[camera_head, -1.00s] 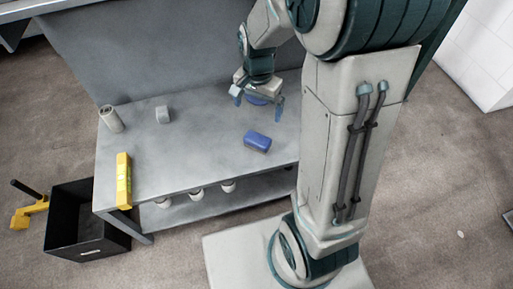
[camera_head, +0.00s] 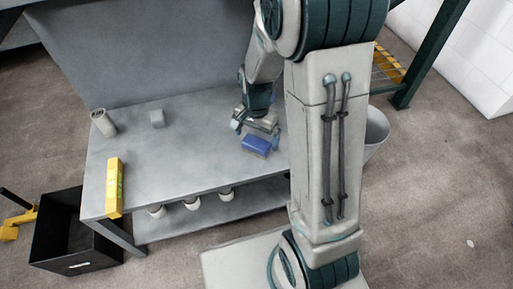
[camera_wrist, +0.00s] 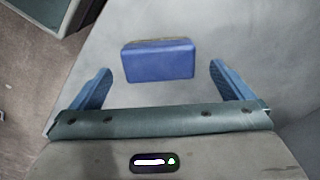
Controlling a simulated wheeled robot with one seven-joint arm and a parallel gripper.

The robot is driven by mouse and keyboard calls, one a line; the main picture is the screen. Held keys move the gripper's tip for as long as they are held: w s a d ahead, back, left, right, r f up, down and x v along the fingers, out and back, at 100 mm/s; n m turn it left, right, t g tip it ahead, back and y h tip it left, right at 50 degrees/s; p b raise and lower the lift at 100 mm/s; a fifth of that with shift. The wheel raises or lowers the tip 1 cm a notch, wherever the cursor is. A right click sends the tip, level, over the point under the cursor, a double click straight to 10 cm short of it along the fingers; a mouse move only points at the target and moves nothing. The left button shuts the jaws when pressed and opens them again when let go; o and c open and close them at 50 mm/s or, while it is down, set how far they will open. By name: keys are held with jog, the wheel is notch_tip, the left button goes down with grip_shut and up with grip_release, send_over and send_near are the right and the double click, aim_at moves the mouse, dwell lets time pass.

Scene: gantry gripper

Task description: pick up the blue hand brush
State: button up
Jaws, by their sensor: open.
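The blue hand brush (camera_head: 256,145) lies on the grey workbench (camera_head: 190,165) near its right front part. It also shows in the wrist view (camera_wrist: 158,61) as a blue block with a thin tan strip along its far side. My gripper (camera_head: 254,137) is open and empty, just at the brush in the head view. In the wrist view my gripper (camera_wrist: 160,86) has its two blue fingers spread wider than the brush, one to each side and nearer the camera. I cannot tell the height of the fingertips above the bench.
A yellow level (camera_head: 115,188) lies at the bench's left front. A black crate (camera_head: 50,238) stands on the floor at left. Several white cups are on the lower shelf (camera_head: 215,216).

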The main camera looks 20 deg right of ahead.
aim_at(256, 142)
notch_tip(256, 142, down, 4)
jog(key=shift+s+r+b, duration=0.1)
jog(key=shift+b, duration=0.75)
jog(key=c, duration=1.1)
jog(key=shift+r, duration=0.15)
jog(key=shift+r+p, duration=0.5)
jog(key=shift+r, duration=0.1)
jog(key=r, duration=0.1)
jog(key=r+p, duration=0.2)
jog(key=shift+s+d+r, duration=0.25)
jog(key=shift+d+r, duration=0.1)
jog(key=shift+d, duration=0.05)
jog(key=s+d+r+p, duration=0.1)
jog(key=d+r, duration=0.1)
jog(key=d, duration=0.1)
jog(key=s+d+r+p, duration=0.1)
jog(key=s+d+r, duration=0.1)
jog(key=d, duration=0.1)
jog(key=s+d+r+p, duration=0.1)
jog(key=s+d+r, duration=0.1)
jog(key=d, duration=0.1)
jog(key=shift+s+d+p, duration=0.15)
jog(key=shift+s+p, duration=0.1)
jog(key=shift+p, duration=0.05)
jog(key=shift+f, duration=0.1)
